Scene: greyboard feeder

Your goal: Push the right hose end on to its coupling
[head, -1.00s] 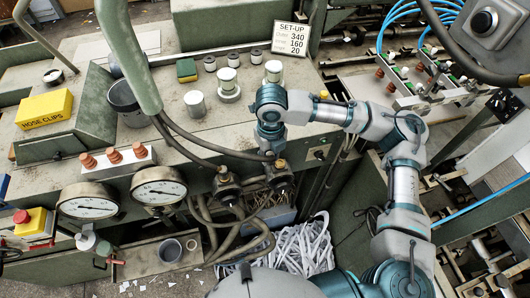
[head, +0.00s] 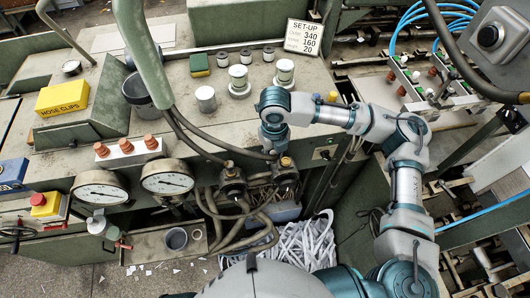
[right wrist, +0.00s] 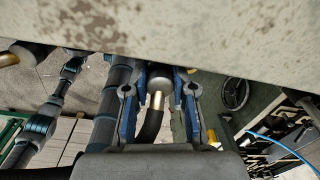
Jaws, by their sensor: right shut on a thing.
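My right gripper (head: 275,147) is in front of the bench's front edge, just above and left of the right coupling (head: 287,178). In the right wrist view, its blue fingers (right wrist: 159,98) are shut around the right hose end, a brass ferrule (right wrist: 157,100) on a black hose (right wrist: 150,127). The ferrule's tip meets a dark round part (right wrist: 157,76); I cannot tell whether it is seated. In the head view the right hose (head: 215,138) runs from the upper left to my gripper, which hides its end. A second hose (head: 193,146) reaches the left coupling (head: 232,183). My left gripper is not in view.
Two gauges (head: 167,177) stand left of the couplings. Thick hoses (head: 235,232) and a bin of paper strips (head: 303,243) lie below. White-topped cylinders (head: 239,78) and a set-up card (head: 303,37) stand on the bench. The bench edge (right wrist: 200,35) closely overhangs the wrist camera.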

